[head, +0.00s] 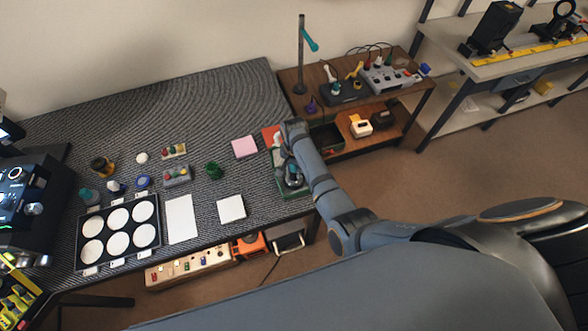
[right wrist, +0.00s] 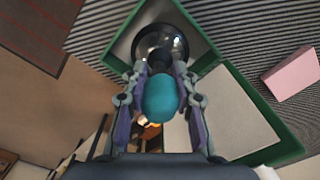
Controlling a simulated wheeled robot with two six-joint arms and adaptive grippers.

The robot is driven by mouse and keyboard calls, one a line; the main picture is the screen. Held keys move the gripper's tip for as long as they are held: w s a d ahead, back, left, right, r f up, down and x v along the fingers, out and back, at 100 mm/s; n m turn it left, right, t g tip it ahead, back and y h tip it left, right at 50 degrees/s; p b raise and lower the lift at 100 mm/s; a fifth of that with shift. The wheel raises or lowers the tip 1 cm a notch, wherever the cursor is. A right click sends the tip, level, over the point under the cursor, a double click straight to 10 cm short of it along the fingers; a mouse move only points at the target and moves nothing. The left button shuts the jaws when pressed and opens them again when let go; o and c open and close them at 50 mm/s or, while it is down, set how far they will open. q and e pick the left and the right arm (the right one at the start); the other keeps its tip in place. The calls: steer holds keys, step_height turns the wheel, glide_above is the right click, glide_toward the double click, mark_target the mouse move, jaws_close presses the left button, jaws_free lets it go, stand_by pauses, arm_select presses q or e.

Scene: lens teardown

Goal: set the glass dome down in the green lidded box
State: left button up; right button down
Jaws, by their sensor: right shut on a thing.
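My right gripper (right wrist: 160,85) is shut on a teal-bulbed tool (right wrist: 160,98), seen end-on in the right wrist view. The tool's dark lower end meets a round, shiny glass dome (right wrist: 177,40). The dome appears within the far corner compartment of the green box (right wrist: 252,92); whether it touches the floor is unclear. In the head view my right gripper (head: 291,172) is over the green box (head: 293,196) at the right end of the mat, hiding part of it. The box stands open below the gripper. My left gripper is not in view.
A pink pad (head: 244,147) and a white pad (head: 231,208) lie left of the box. A black tray with white discs (head: 159,238) is farther left. A wooden side bench (head: 412,92) with a grey device (head: 390,77) and a post (head: 300,60) stands behind right.

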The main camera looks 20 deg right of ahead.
steer(key=shift+f, duration=0.6)
stand_by(0.4)
steer(key=shift+s, duration=0.1)
stand_by(1.4)
step_height(320, 180, up, 8)
steer(key=p, duration=0.8)
steer(key=shift+f+p, duration=0.1)
steer(key=shift+p, duration=0.2)
steer(key=shift+r, duration=1.1)
steer(key=shift+f, duration=0.1)
